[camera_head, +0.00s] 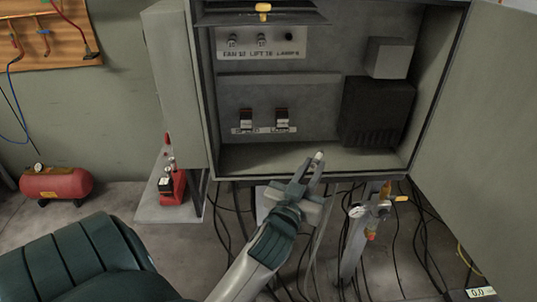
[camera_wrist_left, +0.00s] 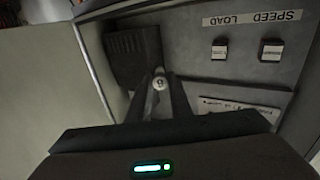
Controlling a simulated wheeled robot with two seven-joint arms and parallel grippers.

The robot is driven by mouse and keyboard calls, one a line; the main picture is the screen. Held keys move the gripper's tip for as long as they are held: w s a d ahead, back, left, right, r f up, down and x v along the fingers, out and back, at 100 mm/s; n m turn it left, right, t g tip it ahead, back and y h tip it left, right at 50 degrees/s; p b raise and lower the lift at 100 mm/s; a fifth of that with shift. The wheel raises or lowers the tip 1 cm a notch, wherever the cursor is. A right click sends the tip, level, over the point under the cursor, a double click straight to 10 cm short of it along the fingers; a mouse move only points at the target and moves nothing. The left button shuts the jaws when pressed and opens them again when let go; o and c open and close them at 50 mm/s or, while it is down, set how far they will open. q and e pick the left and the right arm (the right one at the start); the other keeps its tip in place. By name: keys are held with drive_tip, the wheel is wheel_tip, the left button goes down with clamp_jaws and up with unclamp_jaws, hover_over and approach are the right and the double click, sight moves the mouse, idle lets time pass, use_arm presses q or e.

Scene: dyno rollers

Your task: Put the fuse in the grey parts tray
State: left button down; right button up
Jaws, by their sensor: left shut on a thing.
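My left gripper (camera_head: 309,168) is at the front lower edge of the open grey cabinet (camera_head: 275,158). It is shut on the fuse (camera_head: 319,156), a small pale cylinder whose end shows at the fingertips. In the left wrist view the fuse (camera_wrist_left: 159,83) shows end-on between the two dark fingers, with the cabinet's inside behind it. I cannot make out a grey parts tray in either view. My right gripper is not in view.
Inside the cabinet are a fuse panel (camera_head: 262,42), two switches (camera_head: 264,118) and a dark box (camera_head: 377,112). Its doors stand open at both sides. A red jack (camera_head: 173,186) stands on a shelf (camera_head: 150,207) at left. Cables and a post (camera_head: 352,245) are below.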

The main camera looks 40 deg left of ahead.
use_arm(q)
drive_tip(key=d+f+m+h, duration=0.1)
drive_tip(key=d+m+h, duration=0.2)
drive_tip(key=d, duration=1)
drive_tip(key=h, duration=0.2)
drive_tip(key=shift+f+m+t+h, duration=0.25)
drive_tip(key=shift+m+t+h, duration=0.05)
